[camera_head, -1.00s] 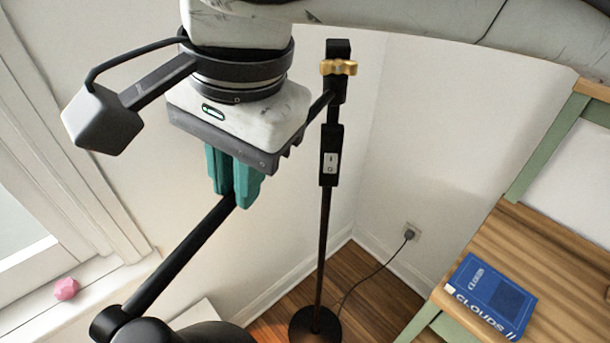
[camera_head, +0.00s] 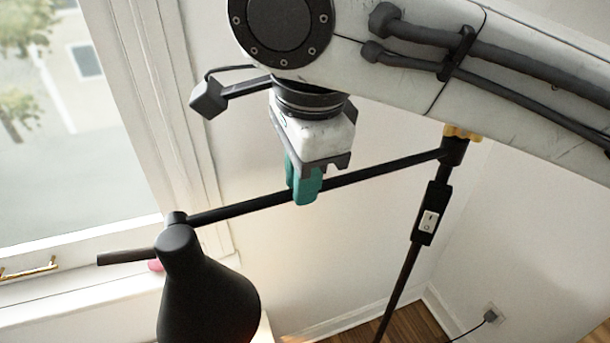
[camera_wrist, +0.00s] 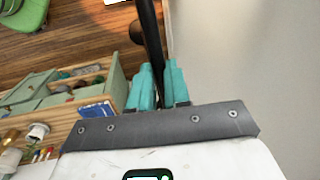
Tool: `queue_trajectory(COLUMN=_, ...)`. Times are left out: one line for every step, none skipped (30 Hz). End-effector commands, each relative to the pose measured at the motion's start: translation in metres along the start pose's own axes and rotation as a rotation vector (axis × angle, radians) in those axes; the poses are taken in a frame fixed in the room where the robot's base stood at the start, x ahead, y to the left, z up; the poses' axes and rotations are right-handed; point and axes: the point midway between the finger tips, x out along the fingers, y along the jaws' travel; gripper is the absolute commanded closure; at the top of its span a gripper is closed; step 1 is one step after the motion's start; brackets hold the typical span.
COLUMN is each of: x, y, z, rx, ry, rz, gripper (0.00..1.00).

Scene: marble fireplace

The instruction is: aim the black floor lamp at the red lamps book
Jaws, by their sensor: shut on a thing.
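The black floor lamp's shade (camera_head: 205,300) hangs at the lower left in the head view, its opening cut off by the frame. Its long black arm (camera_head: 385,168) runs from the shade joint up right to a gold knob (camera_head: 462,132) atop the pole (camera_head: 400,290). A short rod (camera_head: 130,257) sticks out left of the joint. My gripper (camera_head: 304,188) has its teal fingers shut around the middle of the lamp arm. In the wrist view, the arm (camera_wrist: 150,45) passes between the fingers (camera_wrist: 158,88). I see no red lamps book.
The window (camera_head: 90,130) and its sill are behind the shade at left. A pink object (camera_head: 155,265) on the sill is partly hidden. A wall socket (camera_head: 492,313) is low right.

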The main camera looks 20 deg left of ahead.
Motion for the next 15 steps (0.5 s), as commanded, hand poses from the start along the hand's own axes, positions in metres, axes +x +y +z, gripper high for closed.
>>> queue_trajectory(x=-0.0001, y=-0.0032, z=-0.0012, rx=0.009, ry=0.0, rz=-0.011, gripper=1.0)
queue_trajectory(x=-0.0001, y=-0.0033, z=-0.0013, rx=0.01, ry=0.0, rz=-0.011, gripper=1.0)
queue_trajectory(x=-0.0002, y=-0.0034, z=-0.0013, rx=0.01, ry=0.0, rz=-0.012, gripper=1.0)
queue_trajectory(x=-0.0002, y=-0.0035, z=-0.0013, rx=0.01, ry=0.0, rz=-0.012, gripper=0.81)
queue_trajectory(x=-0.0003, y=-0.0035, z=-0.0014, rx=0.01, ry=0.0, rz=-0.012, gripper=0.78)
queue_trajectory(x=-0.0003, y=-0.0033, z=-0.0014, rx=0.009, ry=0.001, rz=-0.012, gripper=0.75)
queue_trajectory(x=-0.0003, y=-0.0032, z=-0.0014, rx=0.009, ry=0.0, rz=-0.011, gripper=0.72)
queue_trajectory(x=-0.0003, y=-0.003, z=-0.0013, rx=0.008, ry=0.0, rz=-0.011, gripper=0.69)
queue_trajectory(x=-0.0003, y=-0.0028, z=-0.0013, rx=0.008, ry=0.001, rz=-0.01, gripper=0.65)
queue_trajectory(x=-0.0004, y=-0.0027, z=-0.0012, rx=0.007, ry=0.001, rz=-0.01, gripper=0.62)
queue_trajectory(x=-0.0004, y=-0.0025, z=-0.0012, rx=0.007, ry=0.001, rz=-0.009, gripper=0.59)
queue_trajectory(x=-0.0004, y=-0.0024, z=-0.0012, rx=0.006, ry=0.001, rz=-0.009, gripper=0.58)
queue_trajectory(x=-0.0004, y=-0.0023, z=-0.0011, rx=0.006, ry=0.001, rz=-0.008, gripper=0.58)
queue_trajectory(x=-0.0005, y=-0.0022, z=-0.0011, rx=0.006, ry=0.001, rz=-0.008, gripper=0.58)
queue_trajectory(x=-0.0005, y=-0.0021, z=-0.0011, rx=0.005, ry=0.001, rz=-0.008, gripper=0.58)
